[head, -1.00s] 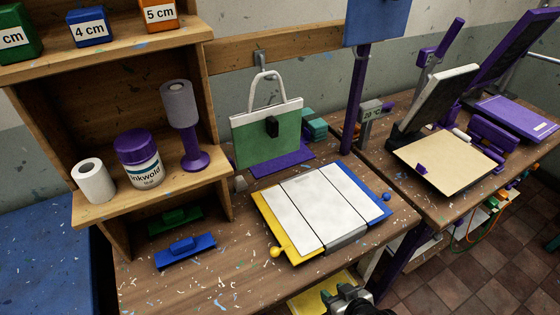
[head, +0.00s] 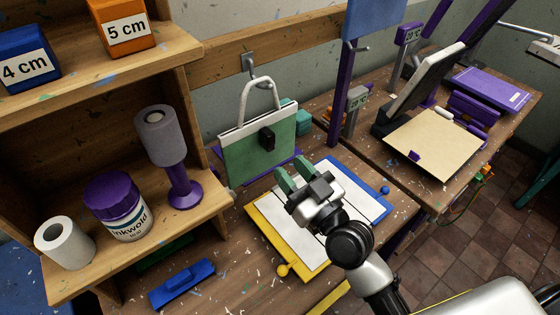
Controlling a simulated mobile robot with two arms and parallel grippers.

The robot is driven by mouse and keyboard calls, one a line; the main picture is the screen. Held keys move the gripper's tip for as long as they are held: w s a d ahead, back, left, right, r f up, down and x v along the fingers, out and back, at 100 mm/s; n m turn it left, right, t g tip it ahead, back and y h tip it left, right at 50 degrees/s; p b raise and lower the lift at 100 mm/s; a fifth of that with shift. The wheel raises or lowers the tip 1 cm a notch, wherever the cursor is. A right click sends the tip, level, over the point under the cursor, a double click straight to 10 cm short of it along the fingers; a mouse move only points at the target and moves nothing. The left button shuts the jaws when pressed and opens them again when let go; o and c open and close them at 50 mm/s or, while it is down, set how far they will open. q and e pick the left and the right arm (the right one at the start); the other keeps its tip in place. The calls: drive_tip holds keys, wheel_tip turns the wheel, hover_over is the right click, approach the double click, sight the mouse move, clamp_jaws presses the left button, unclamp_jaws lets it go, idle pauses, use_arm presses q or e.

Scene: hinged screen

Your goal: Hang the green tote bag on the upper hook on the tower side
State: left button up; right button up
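The green tote bag (head: 262,153) stands upright at the back of the bench, with a white top band, a white looped handle (head: 245,92) and a black block on its front. A metal hook (head: 248,66) is on the wooden rail just behind the handle's top; I cannot tell whether they touch. I cannot clearly identify an upper hook on a tower side. My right gripper (head: 293,171) is open and empty, its green fingers pointing toward the bag, a little in front and to its right, above the white panelled board. My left gripper is not in view.
The hinged board (head: 263,228) with yellow and blue edges lies below my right gripper. A wooden shelf (head: 205,212) holding an ink jar (head: 118,208) and rolls stands left. A purple post (head: 342,92) stands right of the bag. A blue block (head: 182,284) lies front left.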

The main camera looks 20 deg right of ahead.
sight(272, 145)
drive_tip(key=shift+w+a+r+p, duration=0.25)
drive_tip(key=shift+w+r+p, duration=0.15)
drive_tip(key=shift+w+r, duration=0.2)
drive_tip(key=p+x, duration=0.1)
drive_tip(key=x, duration=0.4)
drive_tip(key=shift+w, duration=0.1)
drive_tip(key=shift+w+a+f, duration=0.1)
drive_tip(key=shift+c, duration=0.7)
drive_tip(key=c, duration=0.5)
clamp_jaws()
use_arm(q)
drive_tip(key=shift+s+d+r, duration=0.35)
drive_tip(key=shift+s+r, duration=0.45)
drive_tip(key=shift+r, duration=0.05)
